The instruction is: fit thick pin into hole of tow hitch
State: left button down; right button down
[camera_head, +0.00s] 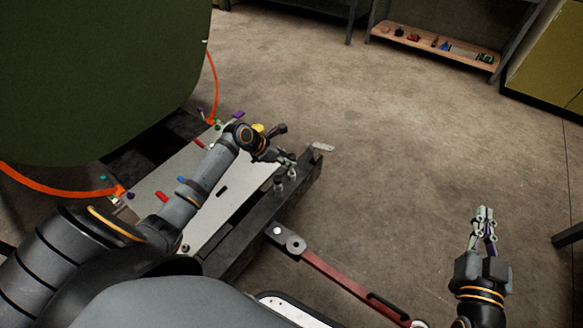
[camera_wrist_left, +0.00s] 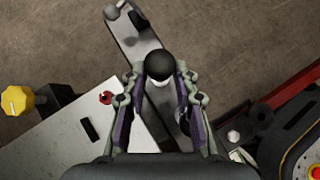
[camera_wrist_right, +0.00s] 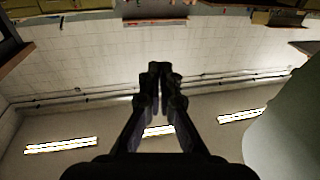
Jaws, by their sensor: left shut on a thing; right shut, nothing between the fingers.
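My left gripper (camera_head: 287,166) is shut on the thick pin, which shows a black round head (camera_wrist_left: 159,64) between the fingers in the left wrist view. The pin's lower end is largely hidden from above. The gripper is over the dark beam (camera_head: 262,212) at the edge of the pale panel. A red bar (camera_head: 345,278) with a grey holed end (camera_head: 294,243), apparently the tow hitch, lies nearer than the gripper in the head view, apart from it. My right gripper (camera_head: 485,215) is shut and empty, over open floor at the right; its fingers meet in the right wrist view (camera_wrist_right: 161,72).
A pale panel (camera_head: 207,225) carries small red, blue and purple pieces and a yellow knob (camera_wrist_left: 17,99). A large green body (camera_head: 100,75) stands at the left with orange cables (camera_head: 60,189). A shelf (camera_head: 430,47) is far back.

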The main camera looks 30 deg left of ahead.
jog(key=s+f+g+p, duration=0.1)
jog(key=s+f+g, duration=0.5)
jog(key=f, duration=0.6)
jog(key=s+a+f+g+p, duration=0.1)
jog(key=s+f+g+p, duration=0.1)
jog(key=s+f+g, duration=0.5)
jog(key=shift+s+a+f+y, duration=0.3)
jog(key=shift+s+f, duration=1.3)
jog(key=shift+f, duration=0.9)
dwell(5.0)
